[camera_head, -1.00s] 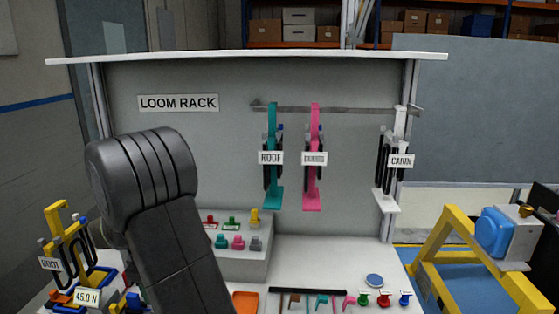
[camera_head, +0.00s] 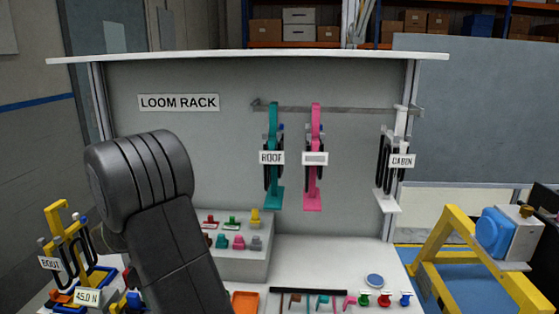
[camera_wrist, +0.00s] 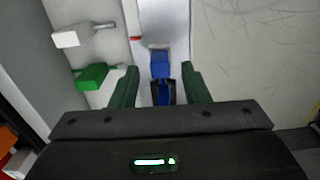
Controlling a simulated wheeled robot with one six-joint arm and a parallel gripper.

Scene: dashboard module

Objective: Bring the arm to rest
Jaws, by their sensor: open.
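My gripper (camera_wrist: 157,88) shows in the wrist view with its two green fingers apart. A blue piece (camera_wrist: 161,68) shows between the fingers, on or against a pale strip; I cannot tell its distance, and no finger visibly touches it. In the head view my dark arm stands at the left and front, and the gripper itself is not visible there.
The loom rack (camera_head: 215,140) holds teal (camera_head: 273,150), pink (camera_head: 314,185) and white (camera_head: 388,205) hangers. A stepped block (camera_head: 240,262) carries small coloured connectors. A yellow stand (camera_head: 70,235) is at the left, and a yellow frame (camera_head: 455,225) at the right.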

